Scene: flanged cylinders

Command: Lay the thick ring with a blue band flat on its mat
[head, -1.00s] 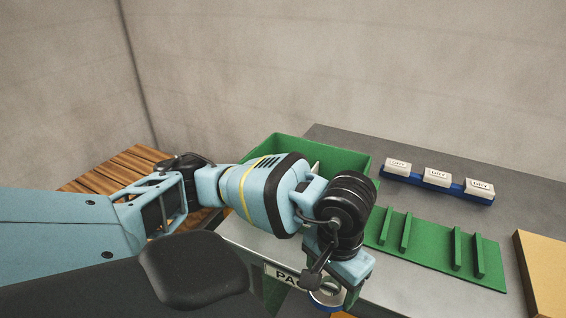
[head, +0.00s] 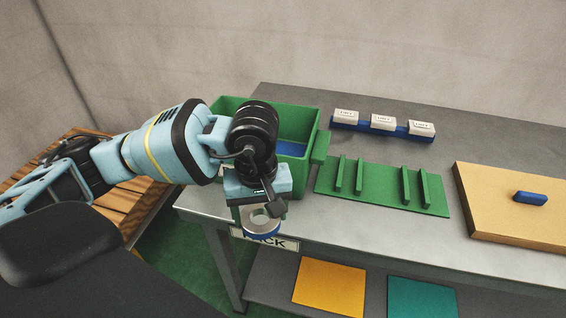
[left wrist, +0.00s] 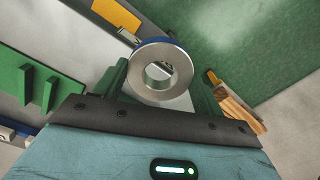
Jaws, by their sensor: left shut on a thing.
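The thick grey ring with a blue band (head: 264,230) is held in my left gripper (head: 261,211), in front of the table's front edge near the PACK sign. In the left wrist view the ring (left wrist: 172,92) sits between the two green fingers, its flat face and hole towards the camera. The blue band shows along its rim. An orange mat (head: 330,287) and a teal mat (head: 421,299) lie on the lower shelf, below and right of the gripper. Both look bare. Which mat belongs to the ring I cannot tell. My right gripper is out of view.
The grey table (head: 366,235) carries a green bin (head: 318,120), a green ribbed plate (head: 382,190), a blue rack with white labelled blocks (head: 383,122), and a tan board (head: 500,222) with a blue piece. The tabletop overhangs the shelf (head: 267,277).

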